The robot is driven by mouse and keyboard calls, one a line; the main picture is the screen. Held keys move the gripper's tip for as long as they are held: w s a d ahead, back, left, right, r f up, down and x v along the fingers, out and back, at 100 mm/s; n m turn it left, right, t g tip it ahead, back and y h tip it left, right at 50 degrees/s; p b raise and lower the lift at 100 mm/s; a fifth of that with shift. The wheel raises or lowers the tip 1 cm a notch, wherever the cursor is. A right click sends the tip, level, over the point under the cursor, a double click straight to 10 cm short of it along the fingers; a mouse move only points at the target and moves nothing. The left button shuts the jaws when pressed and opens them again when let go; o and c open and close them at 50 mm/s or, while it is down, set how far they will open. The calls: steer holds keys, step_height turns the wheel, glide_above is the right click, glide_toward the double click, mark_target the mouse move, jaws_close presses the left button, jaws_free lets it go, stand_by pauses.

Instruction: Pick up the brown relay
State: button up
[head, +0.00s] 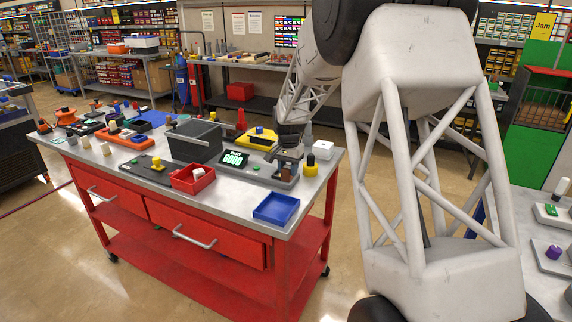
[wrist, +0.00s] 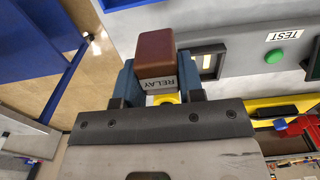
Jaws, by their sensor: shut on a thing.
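The brown relay (wrist: 156,52), a small block with a white RELAY label, is between the two blue-grey fingers of my gripper (wrist: 157,75) in the wrist view. The fingers are shut on its sides. A grey panel with a framed slot (wrist: 208,63) and a green TEST button (wrist: 275,56) lies just beyond. In the head view my gripper (head: 288,155) is over the right end of the grey test station (head: 262,172), whose screen (head: 234,158) reads GOOD.
The red workbench has a metal top (head: 228,205). An empty blue tray (head: 276,208), a red bin (head: 193,178) and a black box (head: 195,140) stand near the station. A yellow-capped black item (head: 311,165) and a white box (head: 323,149) are close on the right.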

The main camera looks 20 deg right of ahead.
steer(key=s+a, duration=0.1)
steer(key=s, duration=0.5)
steer(key=shift+s+r, duration=0.3)
steer(key=shift+s, duration=0.1)
steer(key=shift+a, duration=0.1)
stand_by(0.4)
steer(key=s+a+f, duration=0.1)
steer(key=s+a, duration=0.2)
steer(key=s, duration=0.5)
steer(key=s+a+f, duration=0.1)
steer(key=s+a, duration=0.2)
steer(key=s, duration=0.5)
steer(key=shift+a, duration=0.15)
glide_above(278, 209)
steer(key=shift+w+f, duration=0.1)
steer(key=shift+f, duration=0.6)
stand_by(0.5)
steer(key=shift+f, duration=1.75)
steer(key=shift+f, duration=0.1)
